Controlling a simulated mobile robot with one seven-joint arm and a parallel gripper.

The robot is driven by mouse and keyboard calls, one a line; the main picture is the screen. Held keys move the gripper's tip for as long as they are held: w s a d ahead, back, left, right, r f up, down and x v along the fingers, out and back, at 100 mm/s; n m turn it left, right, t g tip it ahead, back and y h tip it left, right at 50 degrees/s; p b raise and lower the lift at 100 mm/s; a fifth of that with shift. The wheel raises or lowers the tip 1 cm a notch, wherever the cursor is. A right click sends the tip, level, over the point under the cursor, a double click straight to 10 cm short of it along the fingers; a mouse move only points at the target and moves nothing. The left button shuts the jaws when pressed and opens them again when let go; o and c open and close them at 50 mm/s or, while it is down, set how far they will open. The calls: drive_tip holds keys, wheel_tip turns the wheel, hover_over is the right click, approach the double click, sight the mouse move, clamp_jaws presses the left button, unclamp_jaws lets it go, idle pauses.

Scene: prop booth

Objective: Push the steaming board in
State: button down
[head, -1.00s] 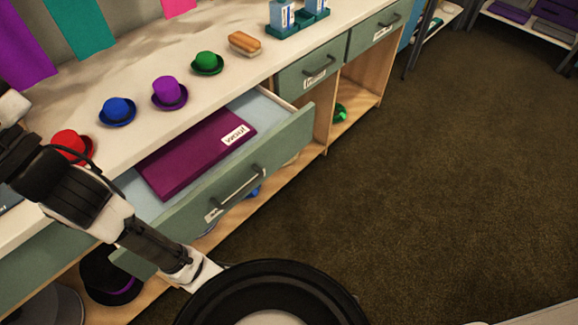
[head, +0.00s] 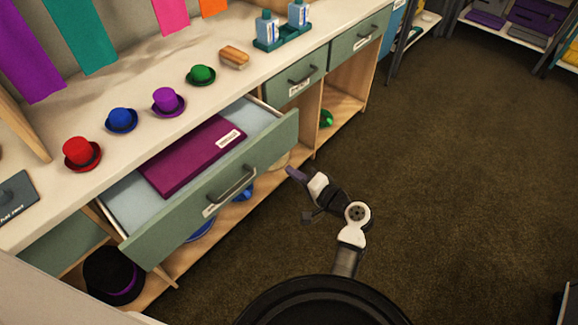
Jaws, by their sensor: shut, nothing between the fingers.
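No label here reads as a steaming board, and I cannot tell for sure which thing it is. A green-fronted drawer (head: 184,220) in the counter stands pulled out. A flat magenta slab (head: 183,168) with a white label lies inside it. A pale flat surface (head: 60,292) fills the lower left corner, cut off by the frame; I cannot tell what it is. My gripper (head: 294,174) is shut and empty. It appears just right of the drawer front's right end, and contact cannot be made out.
Several small hats, including a red one (head: 82,153), stand on the pale counter (head: 135,85) with a brown brush (head: 234,57) and a teal bottle holder (head: 282,37). A black hat (head: 113,275) sits on the lower shelf. Brown carpet (head: 450,180) is open to the right.

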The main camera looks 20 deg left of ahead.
drive_tip(key=s+d+f+m+y, duration=0.2)
drive_tip(key=s+d, duration=0.1)
drive_tip(key=s, duration=0.1)
drive_tip(key=p, duration=0.4)
approach(256, 160)
drive_tip(key=x, duration=0.5)
drive_tip(key=shift+w+a+r, duration=0.1)
drive_tip(key=shift+a+r, duration=0.05)
drive_tip(key=shift+r, duration=0.15)
drive_tip(key=shift+x, duration=0.8)
drive_tip(key=shift+f, duration=0.2)
drive_tip(key=b+x, duration=0.2)
drive_tip(key=x, duration=0.3)
drive_tip(key=b+x, duration=0.2)
drive_tip(key=x, duration=0.3)
drive_tip(key=b+x, duration=0.2)
drive_tip(key=x, duration=0.4)
drive_tip(key=shift+w+f+b, duration=0.1)
drive_tip(key=shift+f+b, duration=0.3)
drive_tip(key=shift+w+a+r+h, duration=0.1)
drive_tip(key=shift+w+a+h, duration=0.1)
drive_tip(key=shift+a+h, duration=0.15)
drive_tip(key=shift+r, duration=0.25)
drive_tip(key=shift+a, duration=0.1)
